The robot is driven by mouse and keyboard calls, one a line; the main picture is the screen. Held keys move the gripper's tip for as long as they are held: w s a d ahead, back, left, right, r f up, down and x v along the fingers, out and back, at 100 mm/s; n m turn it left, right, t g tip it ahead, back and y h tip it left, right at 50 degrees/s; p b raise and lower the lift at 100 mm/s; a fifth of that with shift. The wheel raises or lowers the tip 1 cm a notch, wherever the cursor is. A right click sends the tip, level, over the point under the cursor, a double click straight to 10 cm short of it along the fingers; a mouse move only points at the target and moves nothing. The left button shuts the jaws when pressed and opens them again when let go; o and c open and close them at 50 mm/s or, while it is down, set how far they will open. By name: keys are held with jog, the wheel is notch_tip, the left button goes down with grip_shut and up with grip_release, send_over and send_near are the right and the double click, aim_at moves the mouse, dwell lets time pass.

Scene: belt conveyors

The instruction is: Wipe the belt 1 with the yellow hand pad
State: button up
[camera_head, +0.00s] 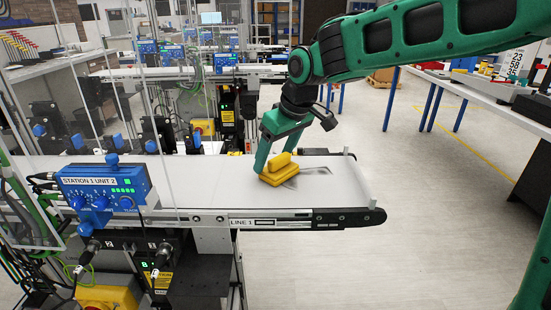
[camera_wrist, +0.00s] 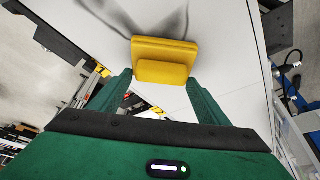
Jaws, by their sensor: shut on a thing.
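The yellow hand pad (camera_head: 276,175) is at the white belt (camera_head: 190,170) of the conveyor labelled LINE 1, towards its right end. My green gripper (camera_head: 276,158) is shut on the pad's raised grip from above. The wrist view also shows the yellow pad (camera_wrist: 165,60) between the two fingers, with the white belt (camera_wrist: 235,30) beneath it. The pad looks to be on or just above the belt; I cannot tell whether it touches. Dark grey smudges or shadows show on the belt beside the pad.
A blue control box (camera_head: 103,187) labelled STATION 1 UNIT 2 stands at the belt's front left. Clear panels and black devices (camera_head: 100,122) line the left and back. A white table (camera_head: 480,92) stands at the right. The floor (camera_head: 430,220) right of the belt is open.

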jog(key=shift+s+d, duration=0.1)
jog(key=shift+d, duration=7.8)
jog(key=shift+d+r, duration=0.1)
jog(key=shift+r, duration=2.6)
jog(key=shift+c, duration=0.3)
jog(key=shift+r, duration=0.4)
jog(key=shift+a, duration=0.25)
jog(key=shift+r, duration=0.1)
jog(key=shift+r, duration=1.4)
